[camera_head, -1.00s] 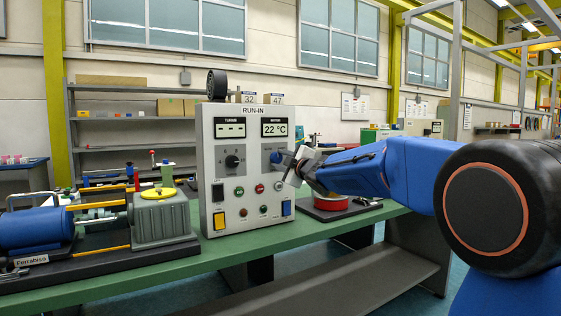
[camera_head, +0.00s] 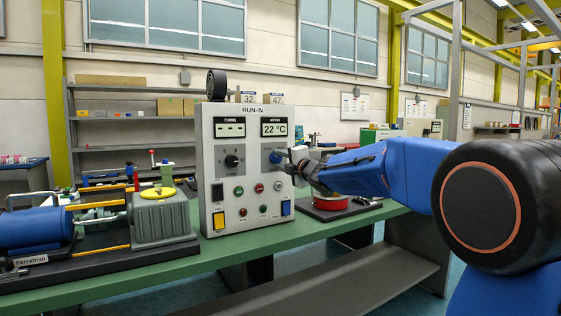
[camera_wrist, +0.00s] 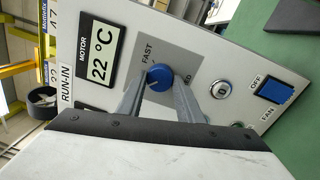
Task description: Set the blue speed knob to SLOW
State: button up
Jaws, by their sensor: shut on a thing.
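The round blue speed knob (camera_head: 275,157) is on the right half of the grey RUN-IN panel (camera_head: 250,190), below the MOTOR display. In the wrist view the blue knob (camera_wrist: 159,77) sits between the two grey fingers of my gripper (camera_wrist: 158,84), one on each side. My gripper is shut on it. I see no SLOW mark, and I cannot tell where the knob points. In the head view my gripper (camera_head: 286,160) reaches the panel from the right.
A black knob (camera_head: 232,160) is on the panel's left half. A motor and gearbox rig (camera_head: 160,215) stands left on the green bench. A red round part (camera_head: 330,202) lies beneath my arm.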

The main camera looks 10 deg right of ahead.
jog(key=shift+f, duration=0.15)
jog(key=o, duration=1)
jog(key=shift+o, duration=0.2)
jog(key=shift+s, duration=0.1)
jog(key=shift+s+d, duration=0.15)
jog(key=shift+s, duration=0.15)
jog(key=v, duration=1.6)
jog(key=shift+s, duration=0.25)
jog(key=shift+d, duration=0.1)
